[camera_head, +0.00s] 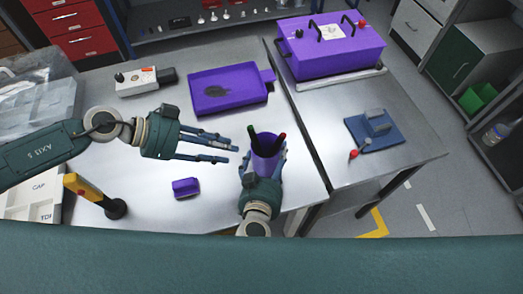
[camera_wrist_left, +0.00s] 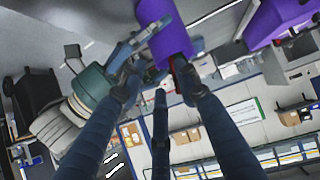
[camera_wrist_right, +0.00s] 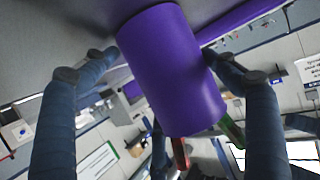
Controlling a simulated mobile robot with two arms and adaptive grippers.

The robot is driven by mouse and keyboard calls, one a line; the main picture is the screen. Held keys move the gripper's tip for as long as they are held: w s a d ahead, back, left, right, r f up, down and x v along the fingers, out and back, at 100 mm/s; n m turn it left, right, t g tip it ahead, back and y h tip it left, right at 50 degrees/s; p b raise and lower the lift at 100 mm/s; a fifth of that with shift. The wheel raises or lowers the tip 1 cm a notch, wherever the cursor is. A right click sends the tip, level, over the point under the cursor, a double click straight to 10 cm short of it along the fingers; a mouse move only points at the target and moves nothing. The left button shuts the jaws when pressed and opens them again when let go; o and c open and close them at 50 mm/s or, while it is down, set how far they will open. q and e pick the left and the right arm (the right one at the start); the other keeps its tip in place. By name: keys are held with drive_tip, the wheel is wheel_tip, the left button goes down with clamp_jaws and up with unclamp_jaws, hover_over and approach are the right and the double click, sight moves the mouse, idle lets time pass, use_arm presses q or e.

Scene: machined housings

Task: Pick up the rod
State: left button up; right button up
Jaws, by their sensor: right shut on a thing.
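A purple cup (camera_head: 266,158) stands in my right gripper (camera_head: 267,165), whose fingers close around its sides. It fills the middle of the right wrist view (camera_wrist_right: 172,70). Thin dark rod-like things stick out of its mouth, one with a red part (camera_wrist_right: 180,153) and one with a green part (camera_wrist_right: 233,130). I cannot tell which one is the rod. My left gripper (camera_head: 231,153) is open and empty just left of the cup, its fingers pointing at it. In the left wrist view the cup (camera_wrist_left: 170,42) shows beyond the spread fingers.
A purple tray (camera_head: 228,101) lies behind the grippers, and a small purple block (camera_head: 186,187) lies front left. A yellow-and-black device (camera_head: 92,194) stands further left. On the right table are a purple case (camera_head: 330,58) and a blue fixture (camera_head: 374,138).

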sight(254, 136)
use_arm(q)
drive_tip(key=shift+w+a+r+n+h, duration=0.7)
drive_tip(key=shift+w+a+r+h, duration=0.45)
drive_tip(key=shift+a+r, duration=0.35)
drive_tip(key=shift+t, duration=0.4)
drive_tip(key=x, duration=1.1)
drive_tip(key=shift+d, duration=0.4)
clamp_jaws()
